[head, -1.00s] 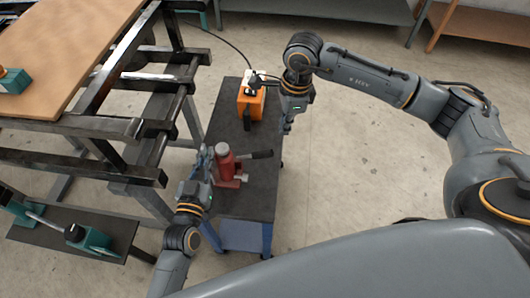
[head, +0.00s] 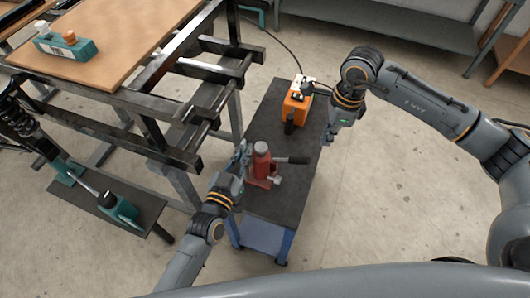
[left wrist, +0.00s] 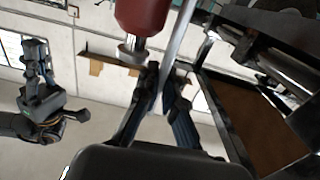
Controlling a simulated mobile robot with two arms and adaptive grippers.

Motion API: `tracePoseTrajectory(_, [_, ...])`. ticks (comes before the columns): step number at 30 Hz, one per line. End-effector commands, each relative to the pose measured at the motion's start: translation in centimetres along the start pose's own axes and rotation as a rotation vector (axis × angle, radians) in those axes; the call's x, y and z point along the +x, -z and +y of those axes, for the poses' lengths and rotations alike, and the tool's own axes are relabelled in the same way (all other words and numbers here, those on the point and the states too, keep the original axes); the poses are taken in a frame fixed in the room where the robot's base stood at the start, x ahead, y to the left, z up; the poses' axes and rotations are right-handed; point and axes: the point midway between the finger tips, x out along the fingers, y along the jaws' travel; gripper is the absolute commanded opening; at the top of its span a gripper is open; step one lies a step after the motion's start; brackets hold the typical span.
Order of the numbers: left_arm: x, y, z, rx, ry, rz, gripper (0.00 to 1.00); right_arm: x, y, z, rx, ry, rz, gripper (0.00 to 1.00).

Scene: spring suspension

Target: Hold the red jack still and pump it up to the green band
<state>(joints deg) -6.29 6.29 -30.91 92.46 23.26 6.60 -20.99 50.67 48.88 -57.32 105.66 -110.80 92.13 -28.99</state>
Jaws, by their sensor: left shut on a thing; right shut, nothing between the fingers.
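The red jack (head: 262,165) stands upright on the dark top of a small cart (head: 270,205), with a grey cap and a dark handle (head: 292,160) pointing right. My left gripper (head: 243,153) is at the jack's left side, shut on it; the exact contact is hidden. In the left wrist view, the red body (left wrist: 141,14) and a silver end piece (left wrist: 132,50) show just beyond the left fingers (left wrist: 157,72). My right gripper (head: 332,138) is shut and empty, right of the jack and apart from its handle. I cannot make out a green band.
An orange unit (head: 296,105) with a cable stands at the cart's far end. A dark metal frame and wooden-topped table (head: 120,45) stand close on the left. A spring strut (head: 20,115) and green fixtures (head: 118,210) are further left. Open floor (head: 400,200) lies right of the cart.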

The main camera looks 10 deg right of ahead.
Motion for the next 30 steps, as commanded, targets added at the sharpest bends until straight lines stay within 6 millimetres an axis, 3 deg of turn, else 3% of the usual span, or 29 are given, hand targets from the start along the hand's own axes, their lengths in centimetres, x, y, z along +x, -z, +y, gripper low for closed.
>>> tracePoseTrajectory(5, [0.0,0.1,0.1,0.000,-0.001,0.001,0.00,0.2,-0.3,0.0,-0.001,-0.001,-0.001,0.00])
tracePoseTrajectory(13, [0.0,0.1,0.1,0.000,-0.001,0.001,0.00,1.9,-3.3,0.0,0.000,-0.003,0.002,0.00])
tracePoseTrajectory(23, [0.0,0.0,0.0,0.000,-0.001,0.001,0.00,2.1,-3.3,0.0,0.002,-0.002,0.003,0.00])
tracePoseTrajectory(30, [0.0,0.0,0.1,0.000,-0.001,0.001,0.00,4.0,-3.3,0.1,0.003,-0.005,0.004,0.00])
